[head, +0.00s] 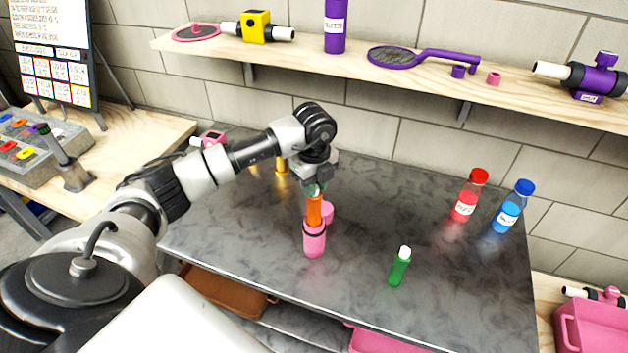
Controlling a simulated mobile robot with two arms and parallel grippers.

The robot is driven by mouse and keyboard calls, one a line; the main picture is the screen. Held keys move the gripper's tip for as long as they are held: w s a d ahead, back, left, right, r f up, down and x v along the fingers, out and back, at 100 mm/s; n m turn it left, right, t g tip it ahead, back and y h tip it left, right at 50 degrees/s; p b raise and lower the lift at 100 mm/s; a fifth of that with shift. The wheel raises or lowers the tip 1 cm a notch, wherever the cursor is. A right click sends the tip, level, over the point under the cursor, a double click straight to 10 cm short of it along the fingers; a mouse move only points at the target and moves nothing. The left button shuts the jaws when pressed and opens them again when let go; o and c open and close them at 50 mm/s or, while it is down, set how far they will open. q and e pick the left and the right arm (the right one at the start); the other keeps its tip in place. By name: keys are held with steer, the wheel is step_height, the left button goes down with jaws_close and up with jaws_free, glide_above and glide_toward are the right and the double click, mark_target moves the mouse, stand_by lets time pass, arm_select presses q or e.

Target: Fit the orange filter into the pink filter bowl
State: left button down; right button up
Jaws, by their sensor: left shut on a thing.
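The orange filter (314,209) is upright, hanging below my left gripper (314,188), which is shut on its top end. The pink filter bowl (314,243) stands on the dark table directly under the filter, with a dark ring near its rim. The filter's lower end meets the bowl's mouth in the picture; I cannot tell how deep it sits inside. A second pink round piece (327,211) shows just behind the filter. My right gripper is not in view.
On the dark table (450,310) stand a green bottle (399,267), a red bottle (469,196) and a blue bottle (512,207). A yellow-orange item (281,166) is behind my arm. A wooden shelf (350,67) with filter parts runs along the wall.

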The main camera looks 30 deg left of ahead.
mark_target(314, 204)
arm_select(q)
step_height(314, 204, down, 6)
steer(key=b, duration=0.4)
steer(key=shift+f, duration=0.25)
steer(key=c, duration=0.9)
jaws_free()
